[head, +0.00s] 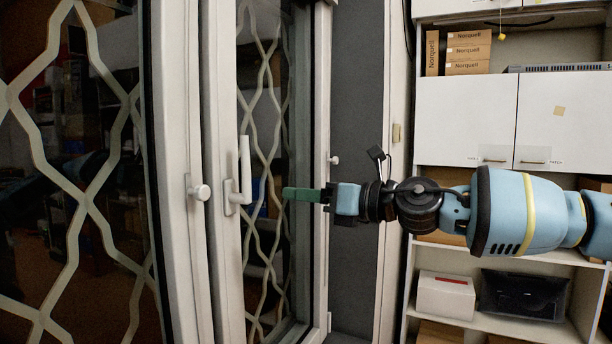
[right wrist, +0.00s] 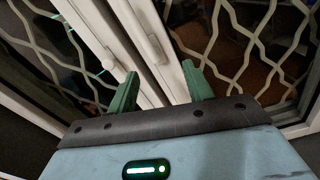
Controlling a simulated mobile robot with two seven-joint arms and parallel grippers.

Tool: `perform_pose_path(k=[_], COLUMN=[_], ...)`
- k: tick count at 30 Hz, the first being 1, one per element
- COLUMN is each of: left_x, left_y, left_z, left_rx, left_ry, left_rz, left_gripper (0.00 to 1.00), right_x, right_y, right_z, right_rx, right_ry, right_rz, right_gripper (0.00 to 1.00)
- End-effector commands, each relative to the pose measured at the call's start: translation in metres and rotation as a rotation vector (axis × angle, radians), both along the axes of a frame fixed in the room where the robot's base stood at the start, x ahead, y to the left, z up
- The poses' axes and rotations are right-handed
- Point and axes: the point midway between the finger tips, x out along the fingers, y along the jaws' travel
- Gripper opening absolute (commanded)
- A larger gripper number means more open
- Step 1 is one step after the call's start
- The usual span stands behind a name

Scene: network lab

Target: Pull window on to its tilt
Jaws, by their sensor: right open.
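The window has white frames (head: 222,270) and dark glass behind wavy bars. Its white handle (head: 245,170) stands upright on the middle frame; it also shows in the right wrist view (right wrist: 152,46), beyond the fingertips. A second white handle (head: 199,191) sits on the frame to its left. My right gripper (head: 290,194) reaches in from the right with green fingers, to the right of the upright handle and apart from it. In the right wrist view its two fingers (right wrist: 163,80) are spread with nothing between them. My left gripper is not in view.
A white shelf unit with cupboard doors (head: 466,115) stands at the right, behind my right arm. It holds small boxes (head: 468,52), a white box (head: 445,295) and a black case (head: 522,294). A grey wall strip (head: 357,80) lies between window and shelves.

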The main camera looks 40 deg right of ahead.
Motion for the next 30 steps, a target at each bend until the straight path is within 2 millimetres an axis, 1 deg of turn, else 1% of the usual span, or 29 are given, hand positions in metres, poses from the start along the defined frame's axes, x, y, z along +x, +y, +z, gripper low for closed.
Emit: perform_pose_path(k=[1, 3, 6, 9, 14, 17, 20, 24, 30], left_x=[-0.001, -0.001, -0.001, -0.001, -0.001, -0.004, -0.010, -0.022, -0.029], left_y=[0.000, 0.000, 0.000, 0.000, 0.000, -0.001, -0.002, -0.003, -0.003], left_z=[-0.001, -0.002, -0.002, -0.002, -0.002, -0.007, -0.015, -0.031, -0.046], left_rx=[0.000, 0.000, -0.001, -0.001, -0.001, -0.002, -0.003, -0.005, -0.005], left_ry=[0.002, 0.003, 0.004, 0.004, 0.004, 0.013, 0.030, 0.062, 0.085], left_rz=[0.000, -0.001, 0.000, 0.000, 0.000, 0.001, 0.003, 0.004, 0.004], left_gripper=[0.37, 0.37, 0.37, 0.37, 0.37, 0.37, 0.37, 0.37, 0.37], right_x=[-0.005, -0.010, -0.016, -0.018, -0.017, -0.013, -0.004, 0.012, 0.035], right_y=[0.004, 0.009, 0.013, 0.015, 0.015, 0.016, 0.018, 0.026, 0.036], right_z=[0.017, 0.033, 0.048, 0.054, 0.054, 0.051, 0.048, 0.045, 0.047], right_rx=[-0.066, -0.136, -0.195, -0.220, -0.222, -0.221, -0.222, -0.220, -0.220], right_ry=[-0.028, -0.058, -0.084, -0.094, -0.095, -0.090, -0.087, -0.085, -0.086], right_rz=[-0.001, -0.002, -0.004, -0.005, -0.005, -0.006, -0.006, -0.004, -0.004], right_gripper=[0.51, 0.51, 0.51, 0.51, 0.51, 0.51, 0.51, 0.51, 0.51])
